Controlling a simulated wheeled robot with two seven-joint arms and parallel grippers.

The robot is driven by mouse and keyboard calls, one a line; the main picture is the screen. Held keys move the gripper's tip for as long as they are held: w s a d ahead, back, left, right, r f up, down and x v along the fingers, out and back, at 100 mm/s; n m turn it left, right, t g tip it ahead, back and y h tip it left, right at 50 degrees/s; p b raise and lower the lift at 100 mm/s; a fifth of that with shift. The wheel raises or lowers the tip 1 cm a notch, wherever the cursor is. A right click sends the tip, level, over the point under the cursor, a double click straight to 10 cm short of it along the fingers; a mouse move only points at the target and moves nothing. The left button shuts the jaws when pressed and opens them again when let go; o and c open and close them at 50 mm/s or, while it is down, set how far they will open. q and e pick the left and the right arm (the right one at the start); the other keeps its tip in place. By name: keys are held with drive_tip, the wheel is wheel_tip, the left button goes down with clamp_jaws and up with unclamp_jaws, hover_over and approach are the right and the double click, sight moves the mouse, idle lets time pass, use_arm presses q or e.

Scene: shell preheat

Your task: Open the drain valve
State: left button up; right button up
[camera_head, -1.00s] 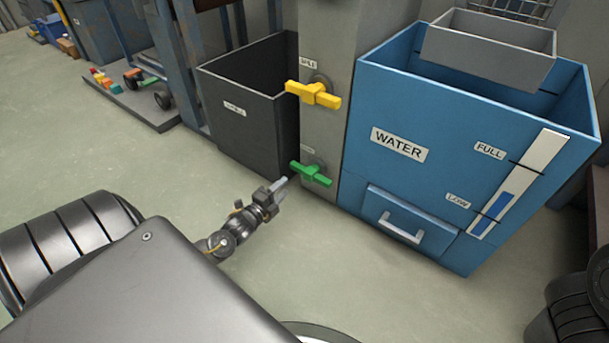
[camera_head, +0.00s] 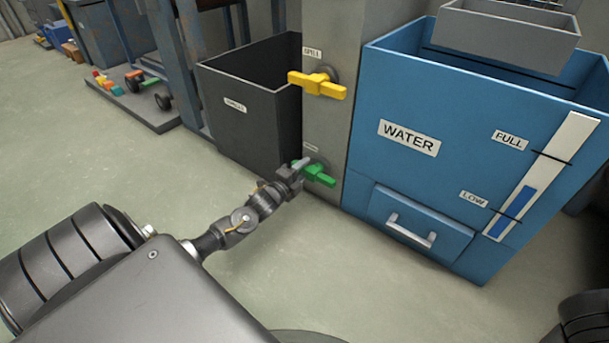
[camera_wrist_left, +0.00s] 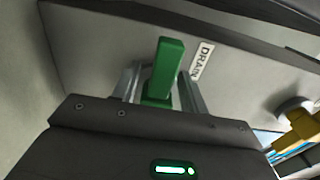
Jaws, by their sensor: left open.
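The drain valve is a green bar handle (camera_head: 320,175) low on the grey column, under a small label. In the left wrist view the green handle (camera_wrist_left: 166,65) stands beside a label reading DRAIN. My left gripper (camera_head: 302,168) is at the left end of the handle. In the left wrist view its two fingers (camera_wrist_left: 158,90) are open, one on each side of the handle, with the handle between them. I cannot tell whether either finger touches it. My right gripper is not in view.
A yellow valve handle (camera_head: 317,84) sits above the green one on the column (camera_head: 325,125). A dark open bin (camera_head: 252,118) stands left of the column. A blue WATER tank (camera_head: 400,170) with a level gauge stands to the right. The floor in front is clear.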

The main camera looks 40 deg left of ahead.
use_arm(q)
drive_tip(key=shift+w, duration=0.35)
drive_tip(key=c, duration=0.8)
drive_tip(key=shift+d, duration=0.1)
clamp_jaws()
drive_tip(key=shift+r, duration=0.1)
